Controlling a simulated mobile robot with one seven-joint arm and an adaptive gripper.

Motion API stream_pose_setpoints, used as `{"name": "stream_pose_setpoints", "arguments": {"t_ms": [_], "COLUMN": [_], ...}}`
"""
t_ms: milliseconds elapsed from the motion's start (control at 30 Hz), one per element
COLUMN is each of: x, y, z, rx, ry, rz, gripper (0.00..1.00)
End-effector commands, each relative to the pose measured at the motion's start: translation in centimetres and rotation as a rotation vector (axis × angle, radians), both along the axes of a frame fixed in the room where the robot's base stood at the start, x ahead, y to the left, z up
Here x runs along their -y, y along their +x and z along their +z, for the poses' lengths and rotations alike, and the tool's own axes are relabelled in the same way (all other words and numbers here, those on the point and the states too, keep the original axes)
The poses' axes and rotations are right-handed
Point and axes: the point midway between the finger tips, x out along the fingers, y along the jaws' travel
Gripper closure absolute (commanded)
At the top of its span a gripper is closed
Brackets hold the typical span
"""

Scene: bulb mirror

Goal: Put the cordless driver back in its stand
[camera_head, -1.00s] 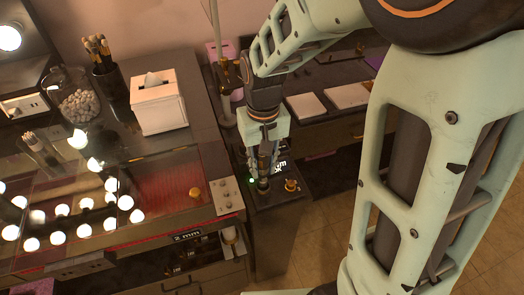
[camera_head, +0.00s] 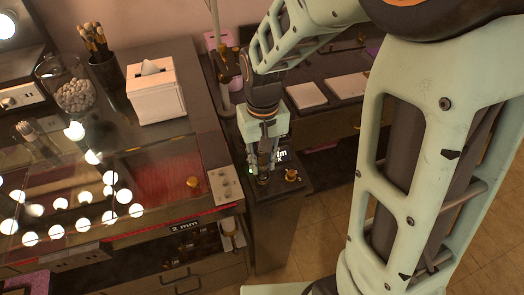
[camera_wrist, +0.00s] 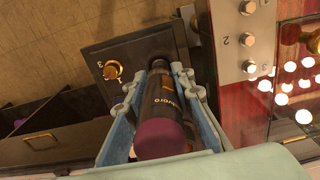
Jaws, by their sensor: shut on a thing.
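My gripper (camera_head: 264,163) is shut on the cordless driver, over the dark stand at the right end of the workbench. In the wrist view the driver (camera_wrist: 162,112) is a dark cylinder with a purple near end, between the two pale blue fingers. Its far end meets or overlaps the dark top plate of the stand (camera_wrist: 97,48); I cannot tell how far it is seated. In the head view the fingers hide most of the driver, which looks about upright. The stand (camera_head: 280,189) also carries a brass knob (camera_head: 291,175).
Left of the stand is the workbench with a metal switch plate (camera_head: 223,184), a small brass knob (camera_head: 192,182) and lit bulbs (camera_head: 83,205). A white tissue box (camera_head: 155,92) stands behind. A desk with white sheets (camera_head: 306,95) is beyond. Open floor lies to the right.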

Motion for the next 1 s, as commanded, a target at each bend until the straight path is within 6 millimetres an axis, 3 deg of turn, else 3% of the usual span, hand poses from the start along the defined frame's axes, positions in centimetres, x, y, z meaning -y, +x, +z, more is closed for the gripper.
{"name": "stream_pose_setpoints", "arguments": {"t_ms": [400,700,733,900,1000], "x": [0.0,0.0,0.0,0.0,0.0], "y": [0.1,0.1,0.1,0.0,0.0], "z": [-1.8,-1.8,-1.8,-1.8,-1.8], "rx": [0.002,0.002,0.002,0.002,0.001], "ry": [0.001,0.001,0.001,0.001,0.0], "rz": [0.0,0.0,0.0,0.0,0.0], "gripper": [1.0,1.0,0.77,0.58,0.57]}}
